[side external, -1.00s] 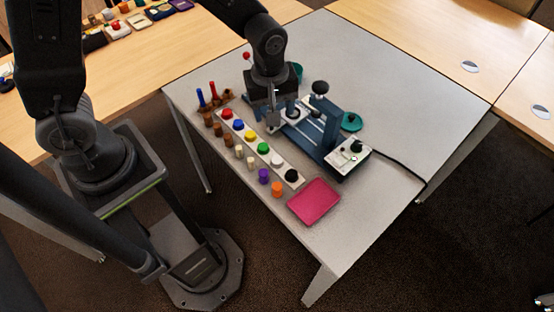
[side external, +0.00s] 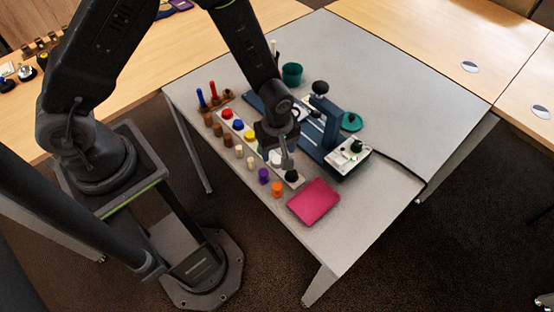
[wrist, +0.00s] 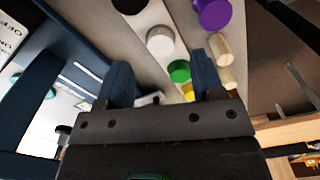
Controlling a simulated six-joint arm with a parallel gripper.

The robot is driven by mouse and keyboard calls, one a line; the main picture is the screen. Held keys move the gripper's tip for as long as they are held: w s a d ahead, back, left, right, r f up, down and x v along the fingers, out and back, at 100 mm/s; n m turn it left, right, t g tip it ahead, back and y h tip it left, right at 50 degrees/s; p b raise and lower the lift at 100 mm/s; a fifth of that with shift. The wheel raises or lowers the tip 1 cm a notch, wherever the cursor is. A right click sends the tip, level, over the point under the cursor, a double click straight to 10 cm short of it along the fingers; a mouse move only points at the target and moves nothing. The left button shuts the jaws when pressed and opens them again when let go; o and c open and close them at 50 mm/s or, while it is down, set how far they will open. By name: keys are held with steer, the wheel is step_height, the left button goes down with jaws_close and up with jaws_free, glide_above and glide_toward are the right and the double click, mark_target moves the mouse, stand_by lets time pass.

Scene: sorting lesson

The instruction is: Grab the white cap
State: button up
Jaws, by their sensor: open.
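The white cap (wrist: 160,41) sits on the pale strip in the wrist view, just beyond the fingertips and roughly between their lines. My gripper (wrist: 161,62) is open and empty, with one dark blue finger on each side of the gap. In the side view my gripper (side external: 287,163) hangs over the white and black end of the strip and partly hides the caps there. A green cap (wrist: 179,71) and a yellow cap (wrist: 188,92) show between the fingers. I cannot tell the exact height of the fingertips above the white cap.
A black cap (side external: 291,176) is at the strip's near end. The blue press (side external: 331,128) stands to the right. Wooden pegs (side external: 239,151) line the strip's left.

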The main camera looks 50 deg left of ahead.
mark_target(277, 159)
steer(key=shift+f, duration=2)
steer(key=shift+c, duration=0.3)
steer(key=c, duration=1)
steer(key=shift+o, duration=0.2)
